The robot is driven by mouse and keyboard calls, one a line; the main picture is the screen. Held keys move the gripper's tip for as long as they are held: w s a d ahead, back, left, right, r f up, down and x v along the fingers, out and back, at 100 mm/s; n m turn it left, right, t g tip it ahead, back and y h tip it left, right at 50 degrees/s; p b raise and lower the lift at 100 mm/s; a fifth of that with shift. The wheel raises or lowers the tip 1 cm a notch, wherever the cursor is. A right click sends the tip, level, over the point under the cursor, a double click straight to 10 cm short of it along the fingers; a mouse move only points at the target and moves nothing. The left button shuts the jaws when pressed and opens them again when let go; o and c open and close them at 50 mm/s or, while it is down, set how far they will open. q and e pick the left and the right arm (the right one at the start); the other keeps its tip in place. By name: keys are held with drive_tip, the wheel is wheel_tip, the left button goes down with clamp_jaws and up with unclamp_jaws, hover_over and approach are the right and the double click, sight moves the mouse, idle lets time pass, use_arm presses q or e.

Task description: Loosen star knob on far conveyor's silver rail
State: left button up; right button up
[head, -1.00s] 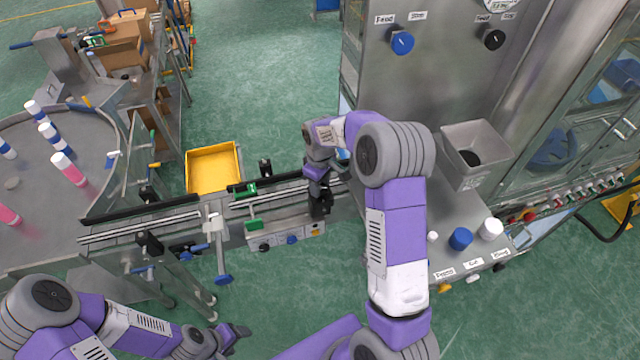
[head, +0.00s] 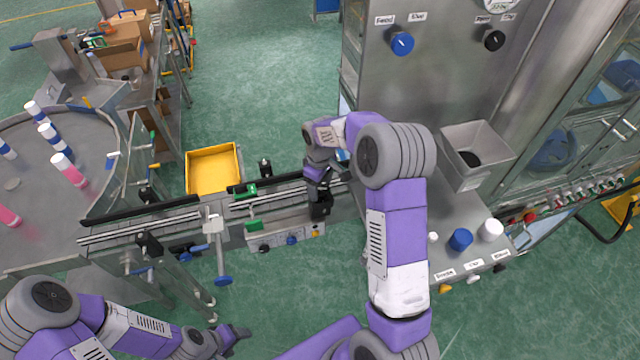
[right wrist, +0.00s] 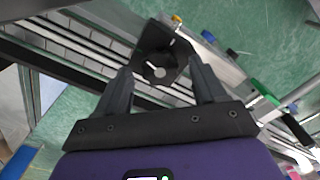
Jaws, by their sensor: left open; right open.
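My right gripper (head: 320,210) is over the right end of the conveyor (head: 215,215), by its silver rail (head: 140,228). In the right wrist view its two fingers (right wrist: 160,82) are open and point at a black block with a round, slotted hub (right wrist: 158,70), which shows between the fingertips. I cannot tell whether this is the star knob or whether the fingers touch it. In the head view my gripper hides that spot. Silver rails (right wrist: 85,45) run behind it in the wrist view. My left gripper (head: 238,335) is open and empty at the lower left, over the floor.
A control box (head: 285,236) with small coloured knobs and a green sensor (head: 254,225) sit beside my right gripper. A yellow bin (head: 213,168) stands behind the conveyor. The steel machine (head: 430,100) rises at the right. A round table (head: 60,190) holds bottles at the left.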

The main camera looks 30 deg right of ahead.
sight(320, 188)
wheel_tip(320, 188, up, 8)
drive_tip(key=shift+f, duration=0.2)
drive_tip(key=shift+c, duration=0.2)
